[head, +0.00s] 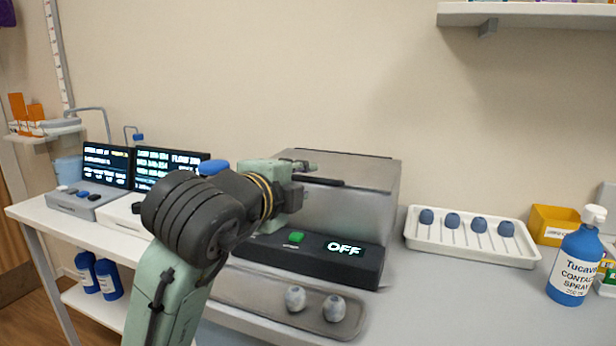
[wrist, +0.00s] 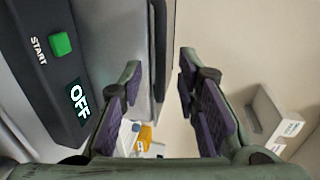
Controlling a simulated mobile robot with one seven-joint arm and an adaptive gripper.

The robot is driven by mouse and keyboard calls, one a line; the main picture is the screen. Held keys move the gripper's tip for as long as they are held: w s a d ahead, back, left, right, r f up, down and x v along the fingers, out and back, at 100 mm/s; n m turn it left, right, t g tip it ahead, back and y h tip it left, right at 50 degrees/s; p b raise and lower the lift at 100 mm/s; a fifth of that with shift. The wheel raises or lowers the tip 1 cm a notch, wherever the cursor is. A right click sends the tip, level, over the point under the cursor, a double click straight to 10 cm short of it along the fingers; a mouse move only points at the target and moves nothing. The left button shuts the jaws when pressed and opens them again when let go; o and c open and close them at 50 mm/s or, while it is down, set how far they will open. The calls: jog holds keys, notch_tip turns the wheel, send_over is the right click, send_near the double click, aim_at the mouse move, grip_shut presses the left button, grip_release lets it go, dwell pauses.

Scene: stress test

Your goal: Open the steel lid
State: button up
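The steel lid (head: 350,206) is the brushed metal cover of a bench machine with a black base. It looks closed, with a dark handle bar (head: 322,182) along its upper front edge. The lid also shows in the wrist view (wrist: 105,35), left of a dark upright strip (wrist: 159,45) that looks like the handle. My gripper (head: 305,168) is at the left part of the lid's upper front edge. In the wrist view my gripper (wrist: 160,88) is open, its purple-padded fingers apart on either side of the strip's line. I cannot tell whether either finger touches it.
The machine's front has a green START button (head: 296,236) and a lit OFF display (head: 344,248). A tray with two grey-white pieces (head: 333,308) lies before it. Right are a white tray (head: 470,252) with several blue-topped tools and a blue spray bottle (head: 577,265). Monitors (head: 168,165) stand left.

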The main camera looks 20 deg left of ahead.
aim_at(306, 180)
jog(key=shift+x, duration=1.95)
jog(key=shift+c, duration=0.4)
grip_shut()
